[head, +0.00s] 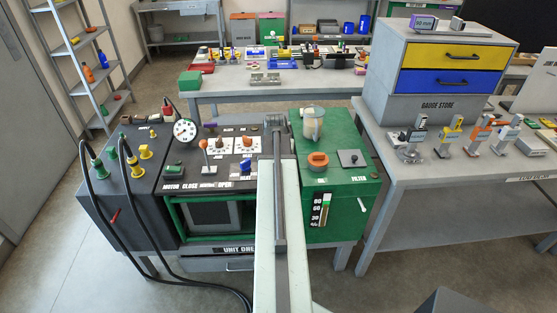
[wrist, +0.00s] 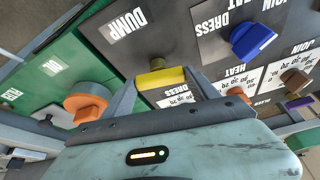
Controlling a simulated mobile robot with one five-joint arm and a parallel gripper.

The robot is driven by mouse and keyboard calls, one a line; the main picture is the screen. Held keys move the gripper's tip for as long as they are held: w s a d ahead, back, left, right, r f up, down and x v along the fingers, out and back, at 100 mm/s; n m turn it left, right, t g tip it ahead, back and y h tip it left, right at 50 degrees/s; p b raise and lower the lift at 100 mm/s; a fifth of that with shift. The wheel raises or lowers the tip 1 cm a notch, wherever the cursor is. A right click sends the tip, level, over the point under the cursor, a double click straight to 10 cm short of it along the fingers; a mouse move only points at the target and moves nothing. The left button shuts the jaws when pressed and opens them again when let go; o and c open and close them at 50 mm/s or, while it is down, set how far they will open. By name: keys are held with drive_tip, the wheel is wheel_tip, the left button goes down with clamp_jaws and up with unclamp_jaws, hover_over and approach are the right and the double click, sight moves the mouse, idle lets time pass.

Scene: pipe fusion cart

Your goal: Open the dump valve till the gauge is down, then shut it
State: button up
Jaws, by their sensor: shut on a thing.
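The yellow dump valve knob (wrist: 160,77) stands below the DUMP label, which reads upside down, in the wrist view. My gripper (wrist: 158,70) has one finger on each side of this knob and is shut on it. In the head view the knob is hidden by my arm, which reaches over the unit's dark panel (head: 240,134). The round white gauge (head: 185,130) stands at the panel's left rear; its needle is too small to read. Which way the valve is turned cannot be told.
A blue knob (wrist: 252,42) and an orange knob (wrist: 86,103) flank my gripper. The green filter housing (head: 345,200), with a clear jug (head: 313,124) on it, stands right of my arm.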

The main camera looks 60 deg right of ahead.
drive_tip(key=shift+s+n+t+y, duration=0.2)
drive_tip(key=shift+n+t+y, duration=0.15)
drive_tip(key=shift+n, duration=0.85)
drive_tip(key=o, duration=1.4)
drive_tip(key=shift+c, duration=0.2)
drive_tip(key=shift+r, duration=0.1)
drive_tip(key=p+v, duration=0.7)
drive_tip(key=shift+s+a+r, duration=0.15)
drive_tip(key=shift+r, duration=0.1)
